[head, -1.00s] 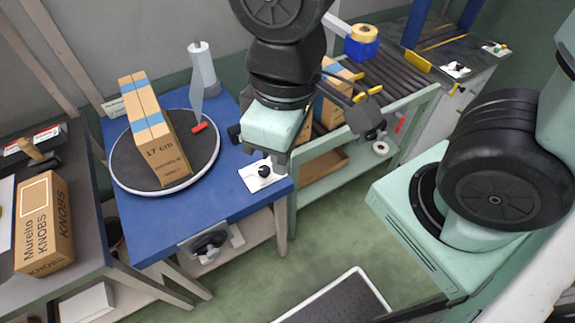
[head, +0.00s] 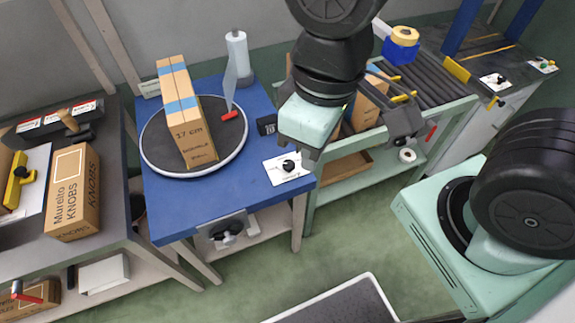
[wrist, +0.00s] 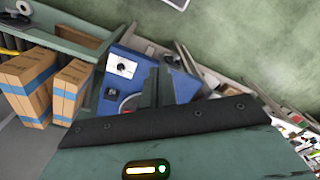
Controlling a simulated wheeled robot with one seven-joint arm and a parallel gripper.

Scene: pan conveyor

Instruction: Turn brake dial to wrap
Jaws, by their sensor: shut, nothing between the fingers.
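A black knob (head: 288,165) sits on a white plate at the front right corner of the blue table (head: 215,205). A larger black dial (head: 228,232) is on a grey bracket on the table's front edge. I cannot tell for sure which is the brake dial, and no markings are readable. My gripper (head: 309,154) is shut and empty, right beside the small knob in the head view; contact cannot be judged. In the wrist view the shut fingers (wrist: 151,88) point toward the blue table, with the small knob (wrist: 121,67) to their left, apart in the picture.
A round turntable (head: 150,158) on the blue table carries a tall carton (head: 187,115). A wrap roll (head: 238,55) stands behind it. A roller conveyor (head: 437,88) with cartons is at the right. A bench (head: 115,215) with a knobs box (head: 72,195) is at the left.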

